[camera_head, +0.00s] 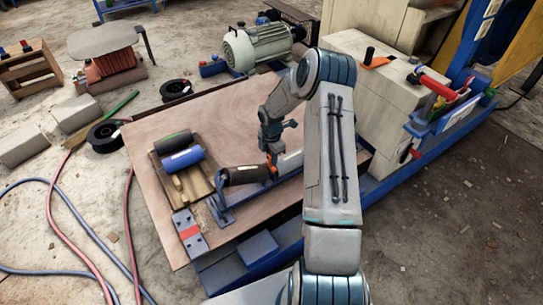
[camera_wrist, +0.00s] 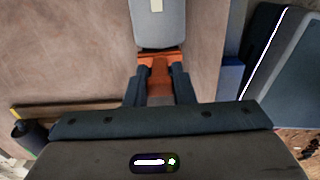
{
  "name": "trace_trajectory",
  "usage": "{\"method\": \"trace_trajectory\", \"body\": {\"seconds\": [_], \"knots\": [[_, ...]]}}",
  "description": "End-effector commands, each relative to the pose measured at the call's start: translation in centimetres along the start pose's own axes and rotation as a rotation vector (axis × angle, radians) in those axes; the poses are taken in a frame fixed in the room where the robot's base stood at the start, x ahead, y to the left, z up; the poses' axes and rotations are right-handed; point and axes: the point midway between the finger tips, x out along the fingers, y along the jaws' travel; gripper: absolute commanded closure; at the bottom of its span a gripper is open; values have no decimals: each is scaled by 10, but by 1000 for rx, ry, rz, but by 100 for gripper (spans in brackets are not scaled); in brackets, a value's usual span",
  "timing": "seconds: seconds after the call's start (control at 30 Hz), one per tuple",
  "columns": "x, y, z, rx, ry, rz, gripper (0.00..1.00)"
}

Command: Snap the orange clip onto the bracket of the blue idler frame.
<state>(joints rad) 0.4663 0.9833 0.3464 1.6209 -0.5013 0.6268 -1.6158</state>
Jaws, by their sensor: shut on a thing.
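The orange clip (camera_wrist: 158,63) is between my two dark fingertips, and my gripper (camera_wrist: 159,85) is shut on it. In the head view the clip (camera_head: 271,169) shows as a small orange patch below my gripper (camera_head: 269,147), between a dark roller and a grey roller. The blue idler frame (camera_head: 226,216) lies on the wooden board, with the dark roller (camera_head: 243,176) and the grey roller (camera_head: 290,163) in line along it. In the wrist view the grey roller (camera_wrist: 158,28) is right beyond the clip. Whether the clip touches the bracket cannot be told.
A wooden tray (camera_head: 198,190) with a blue and a green-black roller sits left on the board (camera_head: 150,205). The crusher body (camera_head: 365,95) stands at the right. The board's upper left is clear.

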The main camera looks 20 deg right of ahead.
Motion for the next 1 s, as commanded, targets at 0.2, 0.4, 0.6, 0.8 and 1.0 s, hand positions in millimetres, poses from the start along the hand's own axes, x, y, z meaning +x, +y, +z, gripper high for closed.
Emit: {"method": "trace_trajectory", "body": {"seconds": [0.2,0.4,0.6,0.8,1.0], "knots": [[4,0,0,0,0,0,64],[4,0,0,0,0,0,52],[-1,0,0,1,0,0,52],[-34,1,1,2,-1,3,52],[-82,0,1,1,-2,3,52]]}}
